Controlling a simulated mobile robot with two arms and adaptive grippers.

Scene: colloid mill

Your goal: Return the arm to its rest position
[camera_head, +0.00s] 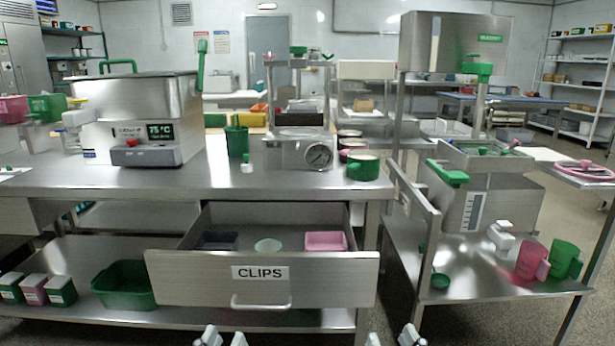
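My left gripper (223,340) shows only as two fingertips at the bottom edge, left of the middle. The tips are apart with nothing visible between them. My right gripper (393,340) also shows as two separated fingertips at the bottom edge, right of the middle, with nothing visible between them. Both are low in the picture, below the drawer front in view and clear of it. The rest of both grippers and both arms are out of view.
A drawer (320,270) labelled CLIPS stands open under the steel table (215,180), holding a pink tray (325,241). A green bin (124,284) sits on the lower shelf. On the right is a steel machine (480,190) with pink (529,260) and green jugs (566,259).

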